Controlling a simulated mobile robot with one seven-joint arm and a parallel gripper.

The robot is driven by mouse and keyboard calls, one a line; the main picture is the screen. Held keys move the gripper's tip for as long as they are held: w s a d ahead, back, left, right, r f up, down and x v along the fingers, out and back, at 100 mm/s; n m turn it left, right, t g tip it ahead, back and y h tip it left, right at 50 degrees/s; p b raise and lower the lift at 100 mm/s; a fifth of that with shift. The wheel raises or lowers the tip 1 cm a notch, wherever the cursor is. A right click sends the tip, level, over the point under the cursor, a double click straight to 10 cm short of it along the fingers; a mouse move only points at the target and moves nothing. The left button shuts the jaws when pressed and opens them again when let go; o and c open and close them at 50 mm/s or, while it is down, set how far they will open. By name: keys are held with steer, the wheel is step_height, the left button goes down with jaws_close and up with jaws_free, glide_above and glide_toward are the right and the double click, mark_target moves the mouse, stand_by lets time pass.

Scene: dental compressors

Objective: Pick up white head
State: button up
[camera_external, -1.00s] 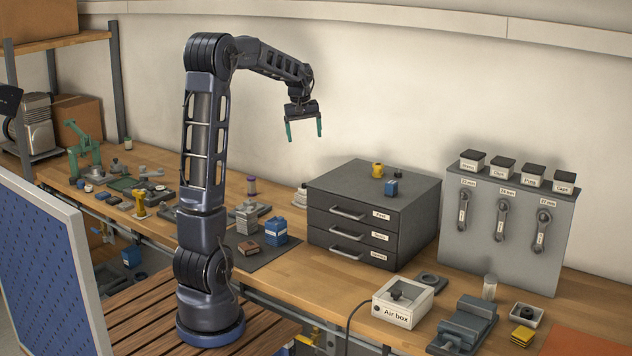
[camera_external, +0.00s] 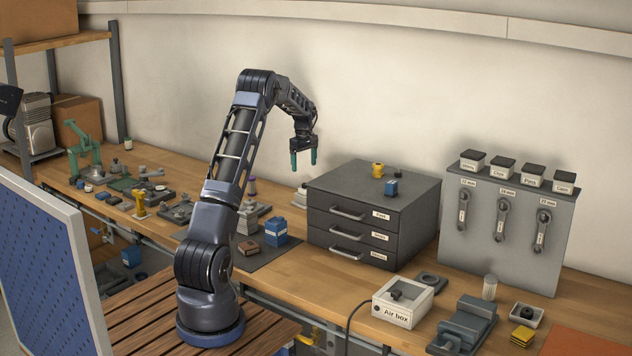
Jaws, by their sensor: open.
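My gripper (camera_external: 303,164) is open and empty, its two green fingers pointing down. It hangs in the air in front of the wall, left of the dark drawer cabinet (camera_external: 345,215). In the picture a small white part (camera_external: 300,197) lies below the fingers, against the cabinet's left side. It may be the white head, but it is small and partly hidden by the cabinet. A pale grey finned block (camera_external: 248,220) stands on the dark mat, partly behind my arm; I cannot tell if it is a head too.
A blue box (camera_external: 276,232) and a brown block (camera_external: 248,248) are on the mat. A yellow part (camera_external: 378,170) and a blue block (camera_external: 391,188) sit on the cabinet. A grey tool panel (camera_external: 505,240) and the Air box (camera_external: 403,301) are at right.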

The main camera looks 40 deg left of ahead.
mark_target(305, 188)
steer(key=shift+w+a+f, duration=0.25)
steer(key=shift+a+f, duration=0.05)
steer(key=shift+f, duration=0.35)
step_height(305, 188, down, 5)
steer(key=shift+d, duration=0.1)
steer(key=shift+s+d+f, duration=0.1)
steer(key=shift+d+f, duration=0.1)
steer(key=shift+f, duration=1.2)
steer(key=shift+s+d+f, duration=0.1)
steer(key=shift+d+f, duration=0.1)
steer(key=shift+f, duration=1.15)
steer(key=shift+c, duration=0.2)
steer(key=c, duration=1.4)
